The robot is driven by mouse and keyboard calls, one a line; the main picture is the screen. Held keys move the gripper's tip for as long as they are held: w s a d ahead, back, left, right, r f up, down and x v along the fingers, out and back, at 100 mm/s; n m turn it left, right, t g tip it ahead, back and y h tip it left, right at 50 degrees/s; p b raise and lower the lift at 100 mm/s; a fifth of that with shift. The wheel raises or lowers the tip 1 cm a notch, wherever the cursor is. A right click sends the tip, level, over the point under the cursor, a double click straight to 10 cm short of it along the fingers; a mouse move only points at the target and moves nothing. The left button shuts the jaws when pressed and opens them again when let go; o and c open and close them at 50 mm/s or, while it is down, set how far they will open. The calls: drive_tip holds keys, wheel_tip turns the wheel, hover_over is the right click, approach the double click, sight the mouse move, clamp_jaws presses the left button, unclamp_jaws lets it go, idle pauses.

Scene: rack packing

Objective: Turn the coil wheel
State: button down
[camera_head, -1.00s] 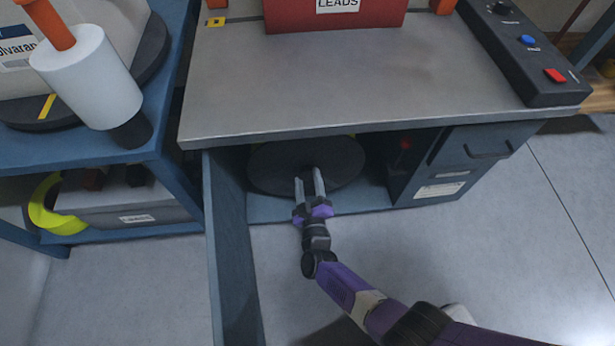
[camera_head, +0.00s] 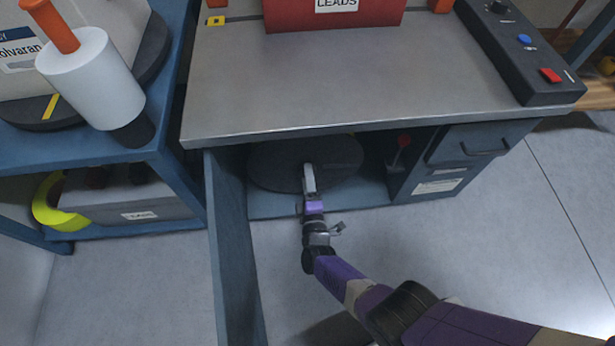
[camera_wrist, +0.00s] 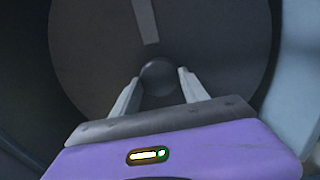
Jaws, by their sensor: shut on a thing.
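The coil wheel is a dark round disc (camera_head: 338,160) inside the open cabinet under the bench. In the wrist view the wheel (camera_wrist: 90,60) fills most of the picture and bears a pale stripe (camera_wrist: 145,20) above a dark round knob (camera_wrist: 158,76). My gripper (camera_head: 309,178) reaches into the cabinet from the front. In the wrist view my gripper (camera_wrist: 158,84) has one finger on each side of the knob and is shut on it. In the head view the fingers are nearly in line, and the knob is hidden.
An open blue door (camera_head: 233,250) stands left of my arm. A drawer unit (camera_head: 440,183) and a red-tipped part (camera_head: 403,141) are at the right of the cabinet. The bench top (camera_head: 330,80) overhangs the wheel. A shelf (camera_head: 175,185) stands at left; the floor at right is clear.

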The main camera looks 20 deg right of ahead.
drive_tip(key=shift+n, duration=0.3)
drive_tip(key=c, duration=0.6)
unclamp_jaws()
drive_tip(key=p+v, duration=0.3)
drive_tip(key=v, duration=0.5)
drive_tip(key=shift+w, duration=0.1)
